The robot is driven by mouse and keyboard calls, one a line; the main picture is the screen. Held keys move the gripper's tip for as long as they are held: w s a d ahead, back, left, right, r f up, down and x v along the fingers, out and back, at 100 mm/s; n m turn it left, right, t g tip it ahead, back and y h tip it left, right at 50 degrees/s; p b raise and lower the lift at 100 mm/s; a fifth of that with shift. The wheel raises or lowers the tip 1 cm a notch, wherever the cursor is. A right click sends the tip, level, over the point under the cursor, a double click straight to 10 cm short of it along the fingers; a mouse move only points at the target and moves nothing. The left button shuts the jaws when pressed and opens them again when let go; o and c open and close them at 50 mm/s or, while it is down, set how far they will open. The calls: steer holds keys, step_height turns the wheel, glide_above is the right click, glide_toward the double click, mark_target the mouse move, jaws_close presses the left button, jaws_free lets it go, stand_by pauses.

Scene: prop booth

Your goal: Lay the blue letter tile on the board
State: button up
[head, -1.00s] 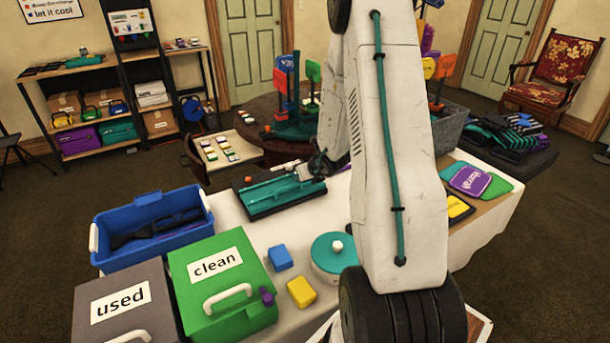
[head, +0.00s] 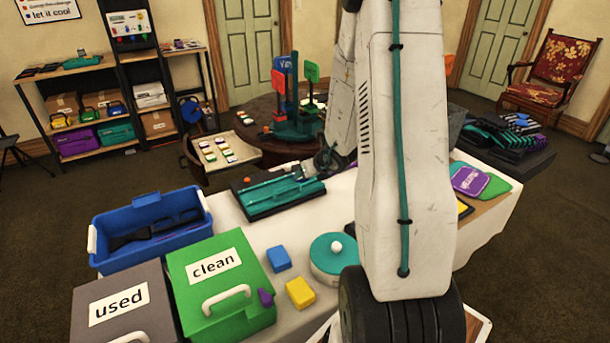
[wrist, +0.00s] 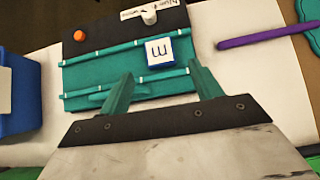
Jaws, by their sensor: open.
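The board (head: 265,202) lies on the white-covered table in the head view, teal with a dark far strip. In the wrist view the board (wrist: 105,68) has two thin teal rails across it. A white tile (wrist: 160,52) with a blue border and a blue letter lies over the board, between the rails, its near edge at the lower rail. My gripper (wrist: 160,74) is open, its teal fingers apart, with the tile just beyond the fingertips. In the head view my gripper (head: 322,166) is over the board's right end, and I cannot make out the tile there.
A purple pen (wrist: 265,38) lies right of the board. A blue tub (head: 120,226) stands to the left. The green box marked clean (head: 190,270), a blue block (head: 279,259), a yellow block (head: 300,292) and a round teal tin (head: 325,262) stand nearer.

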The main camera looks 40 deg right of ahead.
steer(key=v, duration=0.6)
steer(key=w+a+r+n+t+y, duration=0.1)
steer(key=w+a+r+n+y, duration=0.1)
steer(key=a+r+n, duration=0.45)
steer(key=w+a+r+n+t+y, duration=0.1)
steer(key=w+a+r+n+y, duration=0.15)
steer(key=a+r+n, duration=0.4)
steer(key=s+a+r+n+g+y, duration=0.1)
steer(key=s+a+r+n+y, duration=0.1)
steer(key=a+n, duration=0.35)
steer(key=s+a+r+n+g+y, duration=0.1)
steer(key=s+a+r+n+y, duration=0.15)
steer(key=a, duration=0.55)
steer(key=s+a+r+n+g+h, duration=0.1)
steer(key=s+a+n+g, duration=0.25)
steer(key=s+n, duration=0.3)
steer(key=s+a+r+n+g, duration=0.1)
steer(key=s+a+n+g, duration=0.1)
steer(key=s+a+n, duration=0.4)
steer(key=s+d+n+g+h, duration=0.2)
steer(key=s+d+n+h, duration=0.3)
steer(key=s, duration=0.5)
steer(key=shift+s+d+r+h, duration=0.3)
steer(key=shift+s+d, duration=0.05)
steer(key=shift+d, duration=0.1)
